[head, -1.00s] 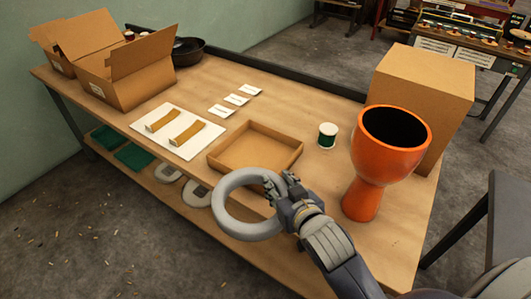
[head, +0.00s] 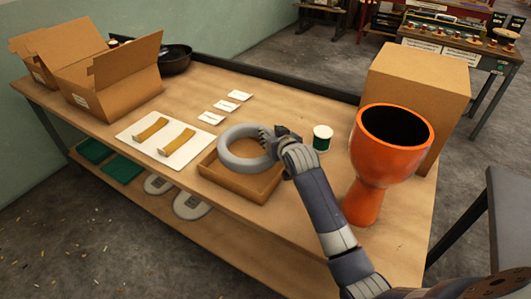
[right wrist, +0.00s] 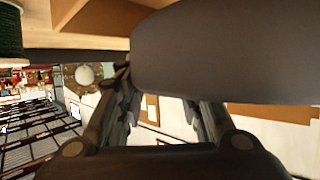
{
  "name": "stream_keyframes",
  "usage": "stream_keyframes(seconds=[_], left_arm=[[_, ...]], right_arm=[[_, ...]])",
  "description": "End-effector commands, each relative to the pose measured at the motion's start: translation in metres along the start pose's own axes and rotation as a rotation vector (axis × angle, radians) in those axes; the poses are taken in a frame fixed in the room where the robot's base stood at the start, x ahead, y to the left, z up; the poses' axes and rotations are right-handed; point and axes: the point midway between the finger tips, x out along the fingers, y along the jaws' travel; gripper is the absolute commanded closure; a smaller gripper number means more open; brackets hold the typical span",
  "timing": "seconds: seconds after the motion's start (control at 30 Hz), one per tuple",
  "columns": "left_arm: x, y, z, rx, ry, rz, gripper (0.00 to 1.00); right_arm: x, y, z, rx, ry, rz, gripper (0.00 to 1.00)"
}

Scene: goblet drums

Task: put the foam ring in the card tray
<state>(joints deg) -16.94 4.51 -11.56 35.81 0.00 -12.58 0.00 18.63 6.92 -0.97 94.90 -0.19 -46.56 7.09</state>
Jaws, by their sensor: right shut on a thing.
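The grey foam ring (head: 224,158) is above the card tray (head: 238,188) in the head view, covering much of the tray's opening. The tray is a shallow brown cardboard box near the table's front edge. My right gripper (head: 270,140) is shut on the right side of the ring. In the right wrist view the ring (right wrist: 225,55) fills the upper right between the fingers. Whether the ring touches the tray's walls or floor is hard to tell. My left gripper is not in view.
An orange goblet drum (head: 365,180) and a large cardboard box (head: 425,85) stand to the right. A green spool (head: 322,138) is just right of the tray. A white board with two tan strips (head: 150,128) lies left. Small white cards (head: 225,105) lie behind.

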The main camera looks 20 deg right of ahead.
Motion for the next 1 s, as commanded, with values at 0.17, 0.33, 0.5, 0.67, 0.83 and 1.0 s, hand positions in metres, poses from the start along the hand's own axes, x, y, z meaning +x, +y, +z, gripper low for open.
stream_keyframes(seconds=[0.17,0.33,0.5,0.67,0.83,1.0], left_arm=[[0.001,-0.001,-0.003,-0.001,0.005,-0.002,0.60],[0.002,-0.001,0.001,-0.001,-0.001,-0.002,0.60],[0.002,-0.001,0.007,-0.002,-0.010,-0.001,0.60],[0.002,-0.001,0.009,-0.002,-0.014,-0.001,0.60],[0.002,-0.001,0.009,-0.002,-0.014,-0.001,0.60],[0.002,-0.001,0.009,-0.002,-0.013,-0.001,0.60]], right_arm=[[0.007,-0.001,0.017,0.001,0.001,-0.001,0.91],[0.016,-0.001,0.040,0.002,-0.001,-0.001,0.91],[0.021,-0.001,0.049,0.001,0.003,-0.001,0.91],[0.021,-0.001,0.050,0.000,0.002,-0.001,0.91],[0.021,-0.001,0.051,0.000,0.000,0.000,0.56],[0.020,0.000,0.051,0.000,0.000,0.000,0.56]])
